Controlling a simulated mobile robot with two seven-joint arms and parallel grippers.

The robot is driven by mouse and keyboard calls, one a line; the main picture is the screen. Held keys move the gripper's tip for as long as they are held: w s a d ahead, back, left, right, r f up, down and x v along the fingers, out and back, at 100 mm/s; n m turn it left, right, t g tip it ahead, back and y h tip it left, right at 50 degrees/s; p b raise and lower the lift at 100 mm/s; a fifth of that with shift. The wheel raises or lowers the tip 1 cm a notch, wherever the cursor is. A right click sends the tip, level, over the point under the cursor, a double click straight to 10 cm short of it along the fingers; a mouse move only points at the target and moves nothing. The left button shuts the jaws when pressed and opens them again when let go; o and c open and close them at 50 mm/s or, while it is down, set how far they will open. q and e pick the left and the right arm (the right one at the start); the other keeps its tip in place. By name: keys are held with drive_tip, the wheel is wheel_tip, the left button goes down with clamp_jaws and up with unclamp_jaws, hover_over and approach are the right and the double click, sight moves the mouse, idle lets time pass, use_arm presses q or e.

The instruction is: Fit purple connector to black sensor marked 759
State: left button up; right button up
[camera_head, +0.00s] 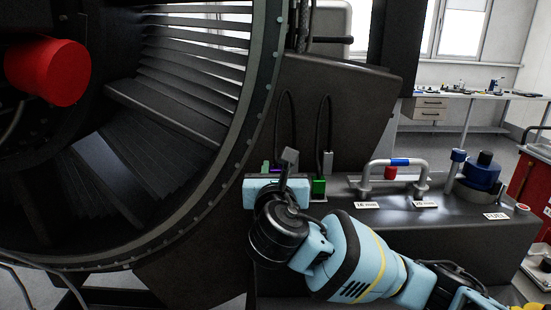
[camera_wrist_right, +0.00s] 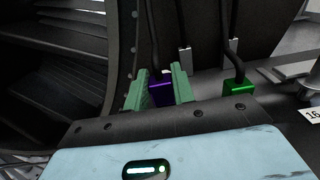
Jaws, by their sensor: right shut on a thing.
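The purple connector (camera_wrist_right: 161,92) sits between the two green fingers of my right gripper (camera_wrist_right: 160,84) in the right wrist view, with a black cable rising from it. The gripper is shut on it. In the head view my right gripper (camera_head: 275,180) is at the left end of the dark bench top, and only a sliver of purple shows behind it. No black sensor marked 759 can be made out in either view. My left gripper is not in view.
A green connector (camera_head: 319,187) with its own black cable stands just right of the gripper; it also shows in the wrist view (camera_wrist_right: 235,93). Further right are a pipe handle (camera_head: 394,163) and a blue-black unit (camera_head: 482,173). The turbofan (camera_head: 262,100) rises at left.

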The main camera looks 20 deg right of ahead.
sight(275, 169)
drive_tip(key=shift+f, duration=0.35)
idle(0.3)
drive_tip(key=o, duration=1.4)
drive_tip(key=shift+o, duration=0.2)
drive_tip(key=shift+r, duration=3.5)
